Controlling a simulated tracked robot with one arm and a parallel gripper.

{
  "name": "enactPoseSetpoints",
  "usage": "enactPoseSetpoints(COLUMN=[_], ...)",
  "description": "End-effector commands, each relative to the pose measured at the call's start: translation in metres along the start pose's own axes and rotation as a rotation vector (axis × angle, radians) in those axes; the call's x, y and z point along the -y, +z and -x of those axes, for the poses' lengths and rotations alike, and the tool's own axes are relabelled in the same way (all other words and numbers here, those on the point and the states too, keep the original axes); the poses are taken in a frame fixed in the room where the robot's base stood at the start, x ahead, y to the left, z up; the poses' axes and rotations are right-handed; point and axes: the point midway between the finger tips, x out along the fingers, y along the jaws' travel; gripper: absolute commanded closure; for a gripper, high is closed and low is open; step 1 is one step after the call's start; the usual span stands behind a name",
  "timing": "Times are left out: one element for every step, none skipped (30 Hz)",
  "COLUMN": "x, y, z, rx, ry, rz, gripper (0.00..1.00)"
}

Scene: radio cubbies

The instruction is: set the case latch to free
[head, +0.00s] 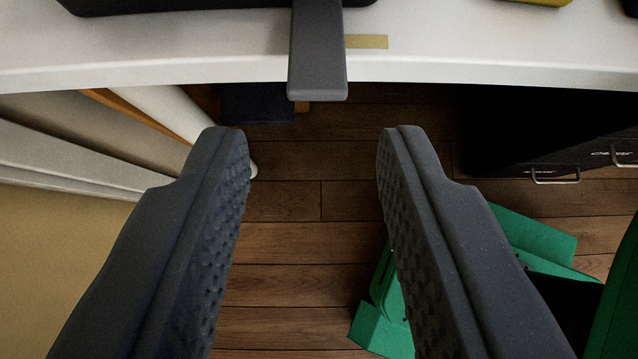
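A flat grey lever (318,55), which looks like the case latch, sticks out toward me over the front edge of the white surface. Its far end meets a dark case (200,6), of which only the lower edge shows at the top. A small gold plate (367,41) lies just right of the lever. My gripper (310,145) is open and empty. Its two dark fingers point at the lever, one to each side of its line, and their tips appear short of the lever's blunt end. No contact shows.
The white surface (480,60) spans the top, with a yellow object (518,2) at its upper right. Below are a wooden floor (300,240), a green object (535,235) at lower right, a black drawer unit (540,140) at right and pale panels (70,155) at left.

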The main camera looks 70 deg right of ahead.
Motion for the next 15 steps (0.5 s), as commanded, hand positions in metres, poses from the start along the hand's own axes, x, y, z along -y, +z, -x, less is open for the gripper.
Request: enactPoseSetpoints(x=[0.001, 0.001, 0.001, 0.001, 0.0, 0.0, -0.001, -0.001, -0.001, -0.001, -0.001, -0.001, -0.001, -0.001, -0.001], y=[-0.002, -0.001, -0.001, -0.001, -0.001, -0.001, -0.001, 0.0, 0.0, 0.0, 0.0, 0.0, 0.0, 0.001, 0.001], z=[0.013, 0.019, 0.025, 0.03, 0.035, 0.04, 0.043, 0.046, 0.05, 0.052, 0.054, 0.056, 0.058, 0.058, 0.059], rx=[-0.001, 0.0, 0.0, -0.001, -0.002, -0.002, -0.002, -0.001, -0.001, -0.001, -0.001, -0.001, -0.001, -0.001, -0.001], ry=[-0.007, -0.006, -0.004, -0.005, -0.004, -0.003, -0.001, 0.001, 0.002, 0.001, 0.001, 0.0, 0.0, 0.0, 0.0], rz=[0.0, 0.001, 0.001, 0.002, 0.002, 0.002, 0.002, 0.001, 0.001, 0.001, 0.001, 0.001, 0.001, 0.001, 0.001], gripper=[0.67, 0.67, 0.67, 0.67, 0.67, 0.67, 0.67, 0.67, 0.67, 0.67, 0.67, 0.67, 0.67, 0.67, 0.67])
